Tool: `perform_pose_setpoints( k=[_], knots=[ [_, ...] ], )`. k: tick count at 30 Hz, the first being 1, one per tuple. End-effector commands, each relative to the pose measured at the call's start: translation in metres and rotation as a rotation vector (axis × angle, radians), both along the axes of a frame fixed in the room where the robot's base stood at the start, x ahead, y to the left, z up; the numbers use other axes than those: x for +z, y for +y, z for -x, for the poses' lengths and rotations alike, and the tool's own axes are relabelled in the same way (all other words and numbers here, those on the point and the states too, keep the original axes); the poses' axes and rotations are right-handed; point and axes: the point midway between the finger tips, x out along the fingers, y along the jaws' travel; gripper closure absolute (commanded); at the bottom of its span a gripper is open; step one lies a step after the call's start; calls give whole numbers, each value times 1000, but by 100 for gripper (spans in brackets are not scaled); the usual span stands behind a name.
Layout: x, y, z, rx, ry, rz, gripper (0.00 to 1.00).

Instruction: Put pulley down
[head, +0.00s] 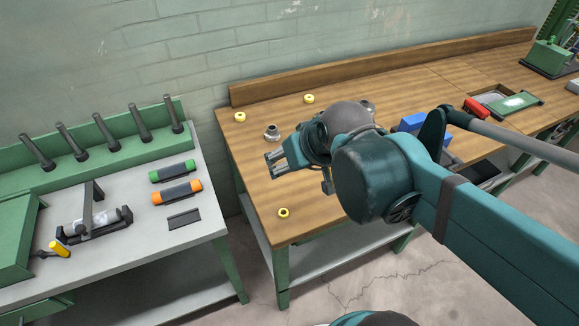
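My gripper (274,164) is over the left part of the wooden workbench (262,195), pointing left. Its two fingers look spread apart, and I see nothing between them. No part is clearly recognisable as the pulley. A small round grey metal part (272,133) stands on the bench just behind the fingertips, apart from them in the picture. A similar grey part (368,107) shows behind my wrist, partly hidden. Small yellow rings lie on the bench: one at the back left (240,117), one at the back (309,99) and one near the front edge (283,212).
A blue block (411,122) sits behind my arm, which hides part of the bench. A red object (476,109) and a green tray (516,103) are farther right. A separate grey-topped green bench (150,235) on the left holds green and orange cylinders. The wooden bench's left front is mostly clear.

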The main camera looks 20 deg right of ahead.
Motion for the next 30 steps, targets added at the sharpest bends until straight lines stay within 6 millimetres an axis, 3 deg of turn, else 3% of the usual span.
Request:
perform_pose_setpoints(
  k=[3,9,30],
  knots=[
    [-1,8,18,2,10,10,43],
    [-3,13,35,-1,19,22,43],
    [-3,14,38,-3,20,25,43]
  ],
)
